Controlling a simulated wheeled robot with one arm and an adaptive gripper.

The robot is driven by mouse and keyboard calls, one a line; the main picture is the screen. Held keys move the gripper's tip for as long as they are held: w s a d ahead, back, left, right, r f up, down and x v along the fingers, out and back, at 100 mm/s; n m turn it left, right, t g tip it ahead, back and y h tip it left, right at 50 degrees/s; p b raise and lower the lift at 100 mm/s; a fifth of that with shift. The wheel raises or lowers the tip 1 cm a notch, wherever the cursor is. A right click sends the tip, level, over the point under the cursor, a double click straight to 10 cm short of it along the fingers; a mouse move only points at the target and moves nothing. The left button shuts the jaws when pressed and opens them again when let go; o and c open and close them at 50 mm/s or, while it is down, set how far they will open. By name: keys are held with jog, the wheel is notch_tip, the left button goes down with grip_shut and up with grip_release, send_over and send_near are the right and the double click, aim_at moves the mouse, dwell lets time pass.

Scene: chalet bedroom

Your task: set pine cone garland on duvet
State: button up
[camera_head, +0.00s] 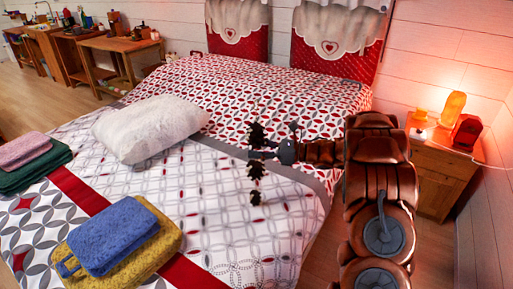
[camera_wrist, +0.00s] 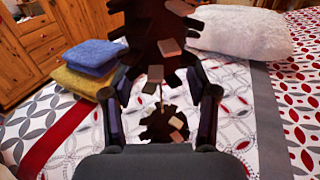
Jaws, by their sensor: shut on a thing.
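The pine cone garland (camera_head: 256,171) is a dark brown string of cones hanging in a line at the middle of the head view. My gripper (camera_head: 262,154) is shut on it, with cones showing above and below the fingers. In the wrist view the garland (camera_wrist: 155,28) fills the space between and beyond the fingers of my gripper (camera_wrist: 160,95). The duvet (camera_head: 215,213), white with grey rings and red dots, spreads under the garland. I cannot tell whether the lowest cone touches it.
A white pillow (camera_head: 150,128) lies on the bed left of the garland. Folded blue (camera_head: 113,235) and yellow (camera_head: 163,247) towels lie at the near left, pink (camera_head: 25,150) and green (camera_head: 38,172) ones farther left. A nightstand (camera_head: 443,180) with a lit lamp stands right. The duvet between is clear.

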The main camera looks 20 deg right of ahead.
jog(key=shift+f+b, duration=0.2)
jog(key=shift+b, duration=0.45)
jog(key=o, duration=1.5)
jog(key=shift+r, duration=0.15)
jog(key=shift+r+p, duration=0.15)
jog(key=shift+p, duration=0.4)
jog(key=shift+s+d, duration=0.1)
jog(key=shift+d, duration=0.05)
jog(key=b+v, duration=0.2)
jog(key=v, duration=0.9)
jog(key=shift+s+d, duration=0.2)
jog(key=shift+d, duration=0.05)
jog(key=shift+w, duration=0.1)
